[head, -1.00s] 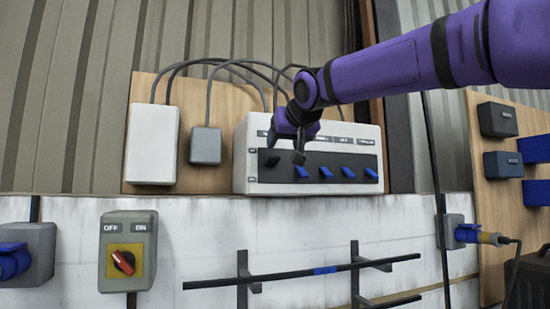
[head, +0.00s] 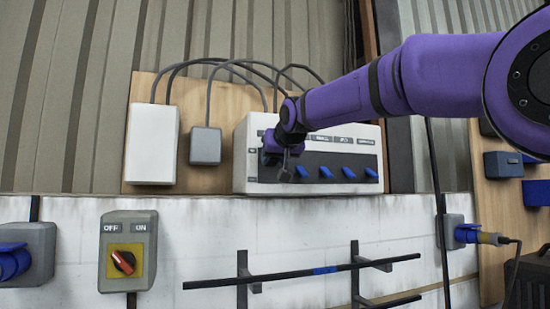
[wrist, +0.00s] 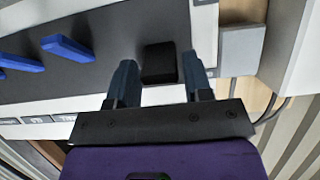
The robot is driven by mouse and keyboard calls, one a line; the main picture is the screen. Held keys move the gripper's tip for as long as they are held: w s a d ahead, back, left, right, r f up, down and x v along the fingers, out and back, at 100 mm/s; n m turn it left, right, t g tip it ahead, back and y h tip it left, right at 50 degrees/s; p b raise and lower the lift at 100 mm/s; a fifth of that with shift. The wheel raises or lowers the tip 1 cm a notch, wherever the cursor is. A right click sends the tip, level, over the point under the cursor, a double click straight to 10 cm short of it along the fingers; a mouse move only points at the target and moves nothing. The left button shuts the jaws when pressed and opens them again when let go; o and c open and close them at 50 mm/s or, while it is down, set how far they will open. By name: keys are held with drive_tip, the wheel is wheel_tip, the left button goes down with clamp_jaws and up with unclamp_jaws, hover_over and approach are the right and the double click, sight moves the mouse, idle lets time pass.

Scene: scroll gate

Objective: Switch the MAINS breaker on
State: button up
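The white breaker box (head: 372,136) hangs on a wooden board, with a dark strip of switches across it. The leftmost switch is a black breaker lever (wrist: 159,63), seen in the wrist view; in the head view my gripper hides it. Several blue levers (head: 325,172) stand to its right in the head view. My gripper (wrist: 161,76) is open, with one finger on each side of the black lever and a visible gap to each finger. In the head view my gripper (head: 283,167) is at the left end of the strip. The MAINS label is not readable.
A grey cable box (head: 206,146) and a white box (head: 152,145) are left of the breaker box, with cables looping above. An OFF/ON rotary switch (head: 127,252) sits below left. A black rail (head: 290,275) runs below.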

drive_tip(key=c, duration=0.6)
drive_tip(key=shift+o, duration=0.2)
drive_tip(key=shift+w+r+g, duration=0.2)
drive_tip(key=shift+r+g, duration=0.15)
drive_tip(key=shift+g, duration=0.25)
drive_tip(key=shift+w+r+g+h, duration=0.25)
drive_tip(key=shift+g+h, duration=0.25)
drive_tip(key=shift+g, duration=0.5)
drive_tip(key=shift+s, duration=0.1)
drive_tip(key=o, duration=0.9)
drive_tip(key=shift+o, duration=0.2)
drive_tip(key=v, duration=1.1)
